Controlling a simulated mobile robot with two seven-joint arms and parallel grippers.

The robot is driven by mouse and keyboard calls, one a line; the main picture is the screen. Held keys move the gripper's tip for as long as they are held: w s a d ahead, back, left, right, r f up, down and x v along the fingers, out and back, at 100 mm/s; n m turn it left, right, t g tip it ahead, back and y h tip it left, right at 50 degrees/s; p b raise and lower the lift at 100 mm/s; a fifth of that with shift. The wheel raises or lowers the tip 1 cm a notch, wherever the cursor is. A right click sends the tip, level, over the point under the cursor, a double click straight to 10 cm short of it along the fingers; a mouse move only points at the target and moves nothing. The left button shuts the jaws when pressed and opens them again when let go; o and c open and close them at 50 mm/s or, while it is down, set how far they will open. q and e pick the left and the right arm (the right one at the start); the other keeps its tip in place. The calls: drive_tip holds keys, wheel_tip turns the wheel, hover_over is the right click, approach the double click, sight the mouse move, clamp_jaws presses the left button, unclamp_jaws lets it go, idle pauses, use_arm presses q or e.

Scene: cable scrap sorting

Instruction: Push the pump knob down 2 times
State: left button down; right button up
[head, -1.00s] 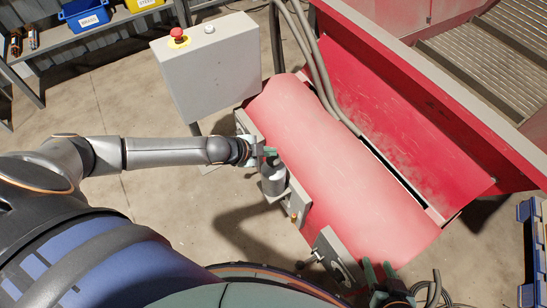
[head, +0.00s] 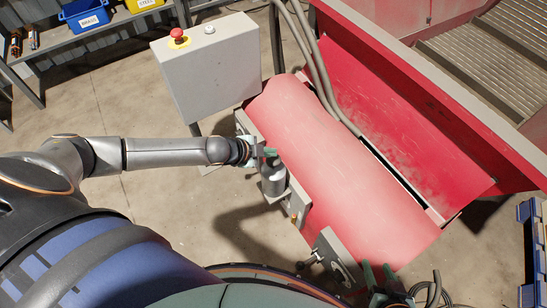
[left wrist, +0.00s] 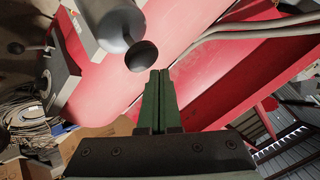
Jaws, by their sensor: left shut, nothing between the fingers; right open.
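The pump is a grey cylinder (head: 273,183) on the near side of the red machine. In the left wrist view its body (left wrist: 110,20) is at the top, with a round dark knob (left wrist: 141,56) on its end. My left gripper (head: 270,152) is shut and empty, at the pump's top in the head view. In the left wrist view its green fingertips (left wrist: 160,72) are close beside the knob; I cannot tell whether they touch. The knob is hidden by the gripper in the head view. My right gripper (head: 378,272) is open and empty, at the bottom edge.
The red curved cover (head: 340,165) lies right beside the pump. A grey control box (head: 208,70) with a red button (head: 177,36) stands behind it. A lever (head: 310,260) is on the machine's near end. Grey hoses (head: 318,75) run over the back.

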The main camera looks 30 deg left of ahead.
sight(270, 160)
use_arm(q)
drive_tip(key=shift+f, duration=0.15)
idle(0.6)
drive_tip(key=shift+f, duration=0.3)
drive_tip(key=shift+f, duration=0.2)
idle(0.4)
drive_tip(key=shift+s+f+b, duration=0.1)
drive_tip(key=shift+f+b, duration=0.85)
drive_tip(key=shift+f, duration=0.4)
idle(0.9)
drive_tip(key=shift+r+p, duration=1.9)
drive_tip(key=shift+p, duration=0.2)
wheel_tip(270, 160, up, 5)
drive_tip(key=p, duration=0.5)
drive_tip(key=shift+r, duration=0.1)
